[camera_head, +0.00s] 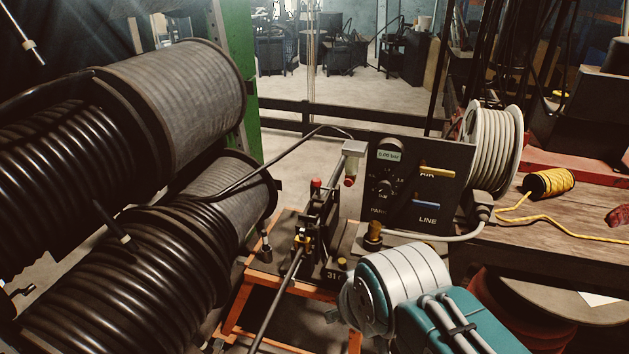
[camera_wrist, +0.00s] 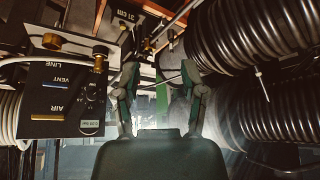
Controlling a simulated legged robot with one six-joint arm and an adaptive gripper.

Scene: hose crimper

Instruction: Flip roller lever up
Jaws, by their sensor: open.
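The hose crimper (camera_head: 318,235) stands on an orange-framed bench in the head view. It has a red knob (camera_head: 316,183) on top and a red-tipped part (camera_head: 350,180) under a grey block. I cannot tell for certain which part is the roller lever. A thin dark hose (camera_head: 277,300) runs to its front. My gripper (camera_wrist: 160,68) is open in the wrist view, with nothing between its fingers. In the head view my forearm and wrist lie to the right in front of the crimper, and the fingers are hidden.
A control panel (camera_head: 415,190) with yellow and blue handles stands right of the crimper; it shows upside down in the wrist view (camera_wrist: 68,95). Large black hose reels (camera_head: 130,230) crowd the left. A white hose spool (camera_head: 494,148) and yellow rope spool (camera_head: 549,183) sit on a wooden table.

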